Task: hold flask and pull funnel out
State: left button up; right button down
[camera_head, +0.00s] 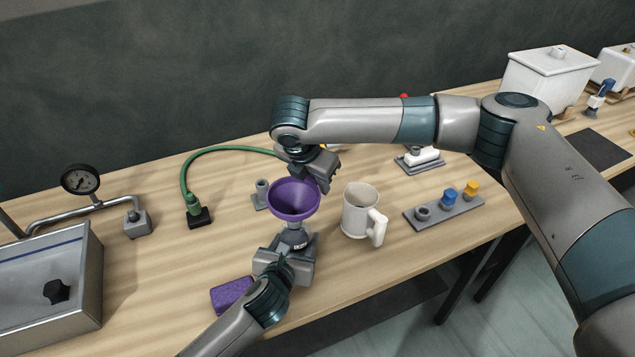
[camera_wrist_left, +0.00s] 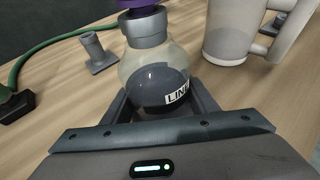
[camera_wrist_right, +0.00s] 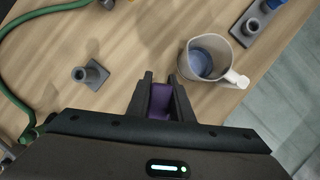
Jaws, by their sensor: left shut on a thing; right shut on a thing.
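A purple funnel (camera_head: 294,199) sits upright in the neck of a round flask (camera_head: 296,238) on the wooden table. In the left wrist view the flask (camera_wrist_left: 158,78) is clear with dark contents, a grey collar and a partly hidden label. My left gripper (camera_head: 291,246) is shut on the flask from the front, one finger on each side. My right gripper (camera_head: 326,178) is shut on the funnel's rim from behind. In the right wrist view only a purple strip of the funnel (camera_wrist_right: 160,101) shows between the fingers. The funnel's stem is mostly hidden.
A white mug (camera_head: 359,212) stands close right of the flask. A grey stand (camera_head: 262,194) and a green hose (camera_head: 186,180) are on the left. A purple sponge (camera_head: 231,295) lies in front. A peg rack (camera_head: 444,208) is at right.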

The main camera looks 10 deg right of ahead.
pick_arm(q)
jog(key=shift+r, duration=0.1)
pick_arm(e)
jog(key=shift+r, duration=0.2)
jog(key=shift+w+r, duration=0.1)
jog(key=shift+r, duration=0.9)
jog(key=shift+r, duration=0.1)
notch_tip(320, 180, up, 6)
jog(key=shift+w, duration=0.25)
dwell(0.3)
jog(key=shift+d+r, duration=0.1)
jog(key=shift+r, duration=0.1)
notch_tip(320, 180, up, 9)
jog(key=shift+f, duration=0.15)
dwell(1.1)
dwell(0.3)
